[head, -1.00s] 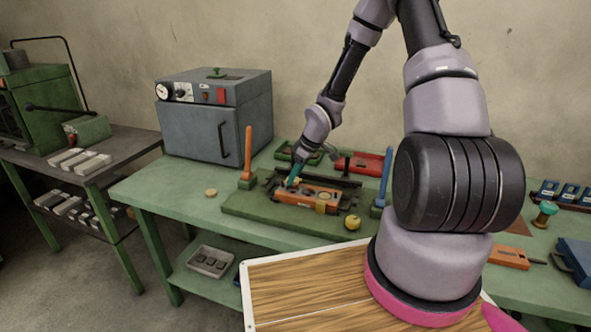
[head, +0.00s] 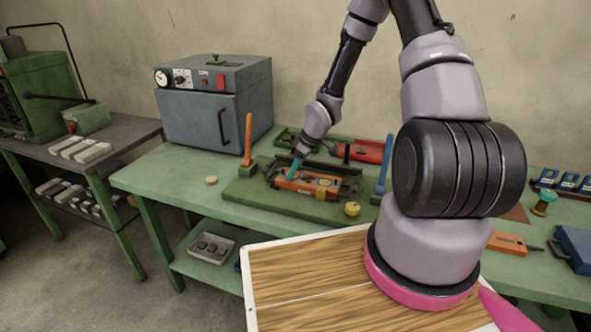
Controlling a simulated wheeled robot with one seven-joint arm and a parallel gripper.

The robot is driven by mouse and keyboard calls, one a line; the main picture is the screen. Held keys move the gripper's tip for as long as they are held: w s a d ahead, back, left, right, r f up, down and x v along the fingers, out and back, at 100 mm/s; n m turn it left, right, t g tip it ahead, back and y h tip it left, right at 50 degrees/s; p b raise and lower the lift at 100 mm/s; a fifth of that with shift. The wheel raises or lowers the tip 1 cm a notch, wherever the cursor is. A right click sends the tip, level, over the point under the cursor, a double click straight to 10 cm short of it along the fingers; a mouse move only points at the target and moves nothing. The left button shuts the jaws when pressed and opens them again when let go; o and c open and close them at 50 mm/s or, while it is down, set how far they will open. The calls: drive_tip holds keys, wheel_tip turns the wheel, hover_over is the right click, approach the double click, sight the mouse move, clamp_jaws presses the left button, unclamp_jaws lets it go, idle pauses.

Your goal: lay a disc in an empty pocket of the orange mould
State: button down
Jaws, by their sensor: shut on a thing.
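The orange mould (head: 308,186) sits in a dark metal frame on the green baseplate (head: 245,191) of a bench fixture. My gripper (head: 292,174) has teal fingers and reaches down over the mould's left end. It is shut on a small disc, which the fingers mostly hide; I cannot tell whether it touches the mould. A yellowish piece (head: 321,193) is at the front right part of the mould. A pale disc (head: 211,180) lies on the bench left of the fixture. The mould's pockets are too small to make out clearly.
An orange upright handle (head: 248,140) and a blue one (head: 384,164) flank the fixture. A yellow round thing (head: 352,209) sits at the baseplate's front right. A grey oven (head: 214,102) stands at the back left.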

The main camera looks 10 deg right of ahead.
drive_tip(key=shift+c, duration=1.1)
unclamp_jaws()
drive_tip(key=shift+s+f, duration=0.2)
drive_tip(key=shift+f, duration=0.05)
drive_tip(key=v, duration=1.1)
drive_tip(key=shift+w+r, duration=0.15)
drive_tip(key=shift+w, duration=0.2)
drive_tip(key=s+d+r+m+t+h, duration=0.1)
drive_tip(key=s+d+r+m+h, duration=0.2)
drive_tip(key=r, duration=0.7)
drive_tip(key=s+d+r+m+h, duration=0.15)
drive_tip(key=s+r+m, duration=0.35)
drive_tip(key=r, duration=0.5)
drive_tip(key=s+a+r+m+t+y, duration=0.3)
drive_tip(key=s+r+m, duration=0.3)
drive_tip(key=s+r, duration=0.7)
drive_tip(key=shift+s+r, duration=0.35)
drive_tip(key=shift+s, duration=0.7)
